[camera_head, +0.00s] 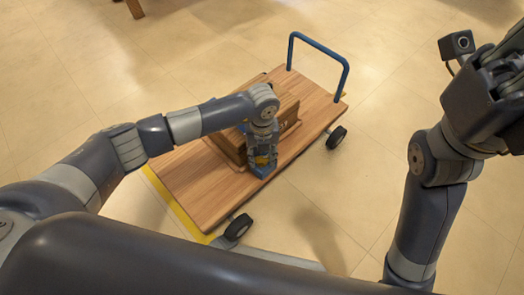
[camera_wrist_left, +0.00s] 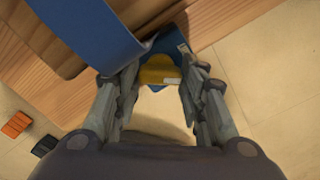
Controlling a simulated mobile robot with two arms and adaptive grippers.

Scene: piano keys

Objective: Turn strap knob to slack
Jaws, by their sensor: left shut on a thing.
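The yellow strap knob (camera_wrist_left: 160,71) sits between the two fingertips of my left gripper (camera_wrist_left: 158,80) in the left wrist view. The fingers are shut on it from both sides. A blue strap (camera_wrist_left: 88,32) runs from the upper left towards the knob, with a blue mount (camera_wrist_left: 182,48) behind it.
A brown wooden box (camera_head: 285,105) stands on the cart, partly hidden by my left arm. The cart has a blue handle (camera_head: 318,45) and black wheels (camera_head: 336,137). Open floor lies to the right.

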